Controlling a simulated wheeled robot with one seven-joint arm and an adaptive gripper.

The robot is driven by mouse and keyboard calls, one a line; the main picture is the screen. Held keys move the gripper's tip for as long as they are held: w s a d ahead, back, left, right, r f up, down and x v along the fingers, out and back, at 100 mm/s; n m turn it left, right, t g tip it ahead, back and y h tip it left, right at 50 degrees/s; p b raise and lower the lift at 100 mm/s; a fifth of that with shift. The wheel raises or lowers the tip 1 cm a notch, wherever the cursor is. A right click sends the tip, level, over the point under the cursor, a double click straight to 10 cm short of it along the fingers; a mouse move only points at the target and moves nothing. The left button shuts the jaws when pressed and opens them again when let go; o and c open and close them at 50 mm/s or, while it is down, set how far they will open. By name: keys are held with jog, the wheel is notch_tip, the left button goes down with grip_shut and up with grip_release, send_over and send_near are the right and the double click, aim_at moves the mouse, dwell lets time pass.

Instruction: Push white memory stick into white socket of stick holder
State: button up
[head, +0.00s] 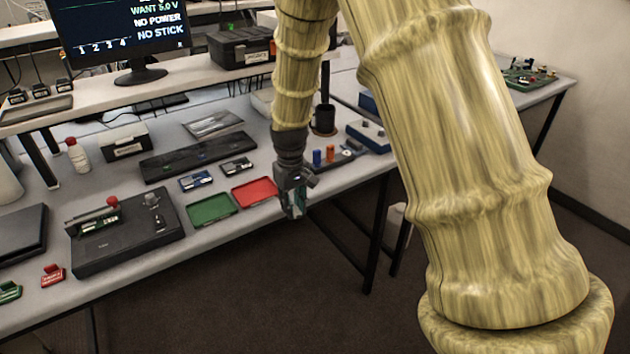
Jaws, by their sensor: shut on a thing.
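My gripper (293,212) hangs pointing down at the front edge of the bench, just right of the red tray. It is shut on a small grey-green thing (299,201), mostly hidden by the fingers; I cannot tell what it is. A dark low holder (336,163) stands behind and right of my gripper, apart from it. A blue stick (317,157) and an orange stick (330,153) stand upright in it. A small white piece (347,153) shows at its right end; I cannot tell whether it is a stick or a socket. No white memory stick is clearly visible.
A green tray (212,208) and a red tray (255,192) lie left of my gripper. A black device (128,238) with a red knob stands further left. A black cup (324,120) and a blue box (368,137) stand behind the holder. The monitor (121,38) reads "NO POWER, NO STICK".

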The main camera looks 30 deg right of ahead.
jog(key=s+a+f, duration=0.3)
jog(key=a+f, duration=0.4)
jog(key=a, duration=0.4)
